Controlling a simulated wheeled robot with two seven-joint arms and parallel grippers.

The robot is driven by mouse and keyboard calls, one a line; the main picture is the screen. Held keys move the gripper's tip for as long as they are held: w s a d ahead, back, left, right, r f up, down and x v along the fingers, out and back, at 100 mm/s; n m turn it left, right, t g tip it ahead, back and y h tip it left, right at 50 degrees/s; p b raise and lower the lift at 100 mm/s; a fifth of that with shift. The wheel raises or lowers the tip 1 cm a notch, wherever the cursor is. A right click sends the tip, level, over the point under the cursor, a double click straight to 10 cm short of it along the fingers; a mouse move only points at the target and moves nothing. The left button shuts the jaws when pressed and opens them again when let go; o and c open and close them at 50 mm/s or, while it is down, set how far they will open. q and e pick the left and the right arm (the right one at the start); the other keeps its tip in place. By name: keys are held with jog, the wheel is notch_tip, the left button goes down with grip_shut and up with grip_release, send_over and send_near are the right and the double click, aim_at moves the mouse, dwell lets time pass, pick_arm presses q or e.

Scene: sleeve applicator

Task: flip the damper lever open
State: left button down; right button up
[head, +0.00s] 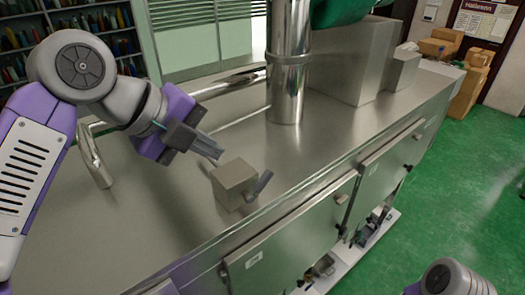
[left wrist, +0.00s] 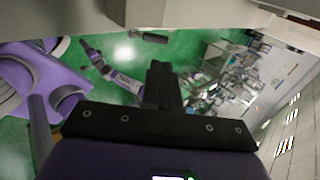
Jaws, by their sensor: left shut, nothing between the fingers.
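The damper lever (head: 259,186) is a short grey handle on the right side of a small beige-grey box (head: 232,182) on the steel counter. It slants, with its upper end toward the right. My left gripper (head: 217,154) is just above and behind the box, to its upper left, apart from the lever. Its fingers are shut and empty; they also show shut in the left wrist view (left wrist: 161,72). A beige block edge shows at the top of that view, and I cannot tell whether the lever is in it. My right gripper is not in view.
A shiny vertical pipe (head: 288,75) stands on the counter (head: 330,140) behind the box. A bent steel rail (head: 95,160) is at the left. Cabinet doors with handles (head: 341,198) line the counter's front. The counter right of the box is clear.

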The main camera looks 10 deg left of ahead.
aim_at(260, 181)
pick_arm(q)
jog(key=x, duration=0.3)
jog(key=s+x, duration=0.1)
jog(key=x, duration=0.3)
jog(key=b+x, duration=0.1)
jog(key=x, duration=0.2)
jog(key=shift+s+d+f, duration=0.1)
jog(key=shift+d+f, duration=0.3)
jog(key=shift+f, duration=0.1)
jog(key=shift+d+f, duration=0.2)
jog(key=shift+f, duration=0.1)
jog(key=shift+w+d+f, duration=0.2)
jog(key=shift+w+f, duration=0.25)
jog(key=shift+w, duration=0.2)
jog(key=shift+s, duration=0.1)
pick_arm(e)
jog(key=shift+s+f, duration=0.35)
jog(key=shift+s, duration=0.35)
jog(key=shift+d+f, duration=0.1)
